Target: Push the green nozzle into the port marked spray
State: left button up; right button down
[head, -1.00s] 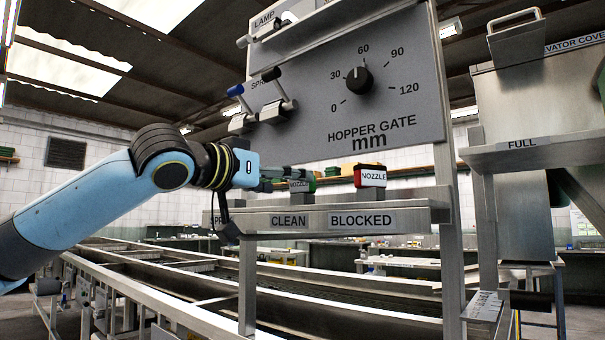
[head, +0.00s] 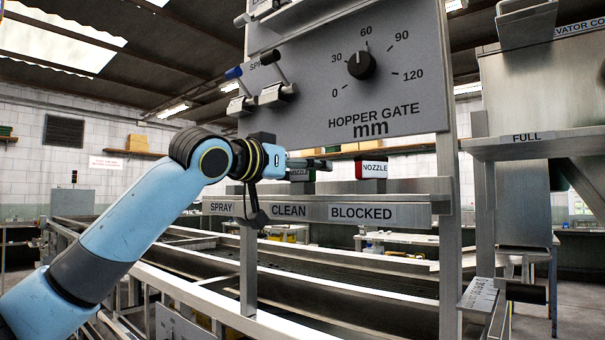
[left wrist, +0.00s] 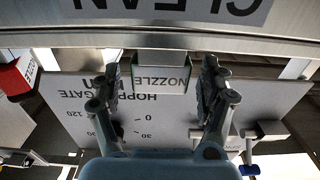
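The green nozzle (left wrist: 160,78) stands at the shelf by the CLEAN label, its NOZZLE label facing the left wrist camera. In the head view only part of it (head: 301,175) shows below my left gripper (head: 322,164). In the left wrist view my left gripper (left wrist: 160,88) is open, with one finger on each side of the nozzle and a visible gap to each. A SPRAY label (head: 221,207) is on the shelf edge to the left; the port itself is hidden. My right gripper is in neither view.
A red nozzle (head: 373,169) stands on the shelf (head: 410,188) above the BLOCKED label. The panel with a dial (head: 361,66) and two levers (head: 277,94) hangs above the shelf. A metal hopper (head: 527,90) stands at the right.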

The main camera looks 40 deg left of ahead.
pick_arm(q)
jog(key=c, duration=1.1)
jog(key=shift+r, duration=0.7)
notch_tip(320, 180, up, 3)
jog(key=shift+r, duration=0.15)
jog(key=d+r, duration=0.6)
jog(key=d, duration=0.5)
jog(key=shift+d+r, duration=0.15)
jog(key=shift+d, duration=0.25)
jog(key=shift+s, duration=0.1)
